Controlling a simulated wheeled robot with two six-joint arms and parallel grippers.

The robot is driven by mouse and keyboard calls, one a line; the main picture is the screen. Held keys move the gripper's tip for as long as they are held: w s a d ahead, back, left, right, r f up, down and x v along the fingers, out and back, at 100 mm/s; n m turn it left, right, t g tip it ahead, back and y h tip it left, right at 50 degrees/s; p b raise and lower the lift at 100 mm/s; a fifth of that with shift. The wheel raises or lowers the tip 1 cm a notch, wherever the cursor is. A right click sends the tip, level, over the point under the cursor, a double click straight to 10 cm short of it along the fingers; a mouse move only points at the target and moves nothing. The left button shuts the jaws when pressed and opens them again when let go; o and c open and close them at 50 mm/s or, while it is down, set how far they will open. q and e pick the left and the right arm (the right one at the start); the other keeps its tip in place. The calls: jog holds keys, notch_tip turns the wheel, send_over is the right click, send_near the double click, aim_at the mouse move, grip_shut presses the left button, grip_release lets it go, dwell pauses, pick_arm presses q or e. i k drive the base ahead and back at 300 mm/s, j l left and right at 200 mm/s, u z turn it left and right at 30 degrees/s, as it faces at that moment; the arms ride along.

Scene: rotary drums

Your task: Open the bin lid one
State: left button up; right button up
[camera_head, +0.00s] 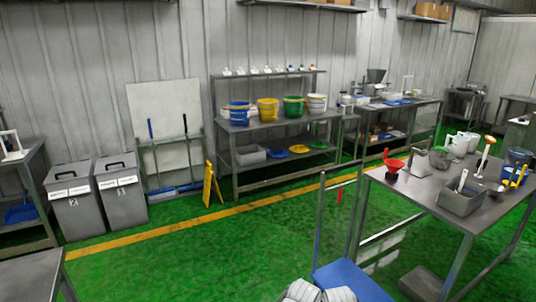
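Two grey bins with flat lids and dark handles stand side by side against the left wall. The left bin (78,213) carries a white label and a mark that looks like 2. The right bin (122,199) carries a white label and a mark that looks like 3. The left bin's lid (70,174) and the right bin's lid (115,163) both look shut. I see no bin clearly marked one.
A metal table (28,274) stands at the bottom left, and a rack (33,187) stands left of the bins. Green floor (190,262) lies open before the bins. A yellow floor sign (211,184) stands to their right. A blue-decked trolley (350,279) is at bottom centre.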

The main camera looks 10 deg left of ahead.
aim_at(115, 159)
jog(key=i+j+u, duration=0.15)
jog(key=i+u, duration=0.8)
jog(key=u, duration=0.2)
jog(key=i+u, duration=0.25)
jog(key=i, duration=0.6)
jog(key=i+l+u, duration=0.2)
jog(key=i, duration=0.65)
jog(key=i+j+u, duration=0.15)
jog(key=i, duration=0.45)
jog(key=i+j+u, duration=0.15)
jog(key=i, duration=0.4)
